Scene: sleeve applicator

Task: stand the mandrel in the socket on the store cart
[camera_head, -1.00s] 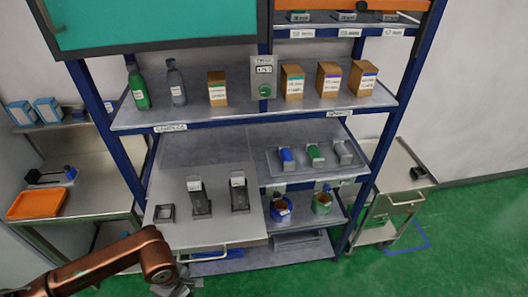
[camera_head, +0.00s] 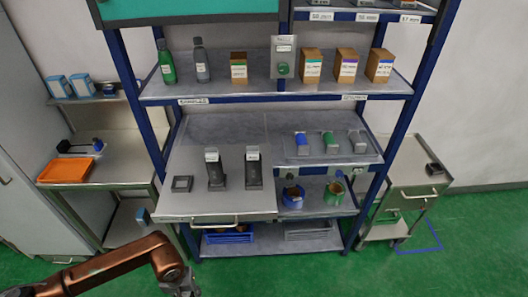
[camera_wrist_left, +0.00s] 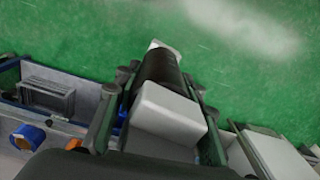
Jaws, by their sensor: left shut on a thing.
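My left gripper (camera_head: 178,283) is low in the head view, in front of the shelf rack. In the left wrist view my left gripper (camera_wrist_left: 163,88) is shut on the mandrel (camera_wrist_left: 158,70), a black cylinder with a pale end and a pale block between the fingers. The mandrel is held over green floor. Two dark upright pieces (camera_head: 214,170) and (camera_head: 253,168) stand on the pull-out shelf beside an empty dark square socket (camera_head: 181,184). A small steel cart (camera_head: 415,190) at the right carries a dark socket-like block (camera_head: 434,169). My right gripper is out of view.
The blue-framed rack (camera_head: 275,95) holds bottles, boxes and a tray with coloured parts (camera_head: 330,150). A side bench (camera_head: 105,165) with an orange tray (camera_head: 65,170) stands left. Green floor (camera_head: 320,277) is free in front of the rack and around the cart.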

